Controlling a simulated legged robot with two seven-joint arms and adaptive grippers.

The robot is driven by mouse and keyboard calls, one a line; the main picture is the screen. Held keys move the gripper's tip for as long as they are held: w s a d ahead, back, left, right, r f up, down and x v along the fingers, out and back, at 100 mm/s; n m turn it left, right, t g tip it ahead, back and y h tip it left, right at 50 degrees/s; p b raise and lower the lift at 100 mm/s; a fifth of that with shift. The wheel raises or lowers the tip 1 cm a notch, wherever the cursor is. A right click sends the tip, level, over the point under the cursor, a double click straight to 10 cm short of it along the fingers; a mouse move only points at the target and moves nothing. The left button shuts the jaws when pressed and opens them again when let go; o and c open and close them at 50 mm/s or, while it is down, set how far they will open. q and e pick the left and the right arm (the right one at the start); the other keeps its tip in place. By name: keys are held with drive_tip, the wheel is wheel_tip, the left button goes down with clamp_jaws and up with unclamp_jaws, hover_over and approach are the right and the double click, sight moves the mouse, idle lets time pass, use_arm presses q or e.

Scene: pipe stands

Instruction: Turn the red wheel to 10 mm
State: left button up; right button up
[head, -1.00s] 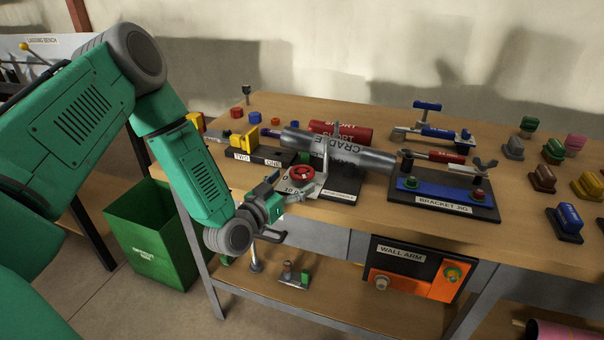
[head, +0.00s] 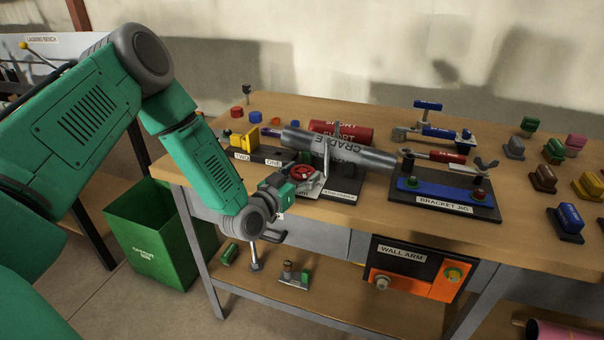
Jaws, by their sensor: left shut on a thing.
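The red wheel (head: 302,171) sits on its small grey dial plate in front of the grey cradle pipe (head: 340,149) on the workbench. My left gripper (head: 290,180) is at the wheel's front left side and is shut on it. The gripper and wrist hide part of the wheel and most of the dial's numbers, so I cannot read the setting. My right gripper is not in view.
A red pipe (head: 342,131) lies behind the cradle. The bracket jig (head: 444,198) stands to the right, and a yellow block (head: 252,137) to the left. A green bin (head: 152,236) is on the floor. Bench top between jig and front edge is clear.

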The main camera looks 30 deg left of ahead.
use_arm(q)
drive_tip(key=shift+a+f+m+h, duration=0.1)
drive_tip(key=shift+m+h, duration=0.5)
drive_tip(key=shift+h, duration=0.4)
drive_tip(key=o, duration=1.2)
drive_tip(key=shift+s, duration=0.1)
drive_tip(key=s, duration=0.4)
drive_tip(key=s+a, duration=0.1)
drive_tip(key=s, duration=0.2)
drive_tip(key=s+a, duration=0.1)
drive_tip(key=s, duration=0.3)
drive_tip(key=shift+s, duration=0.35)
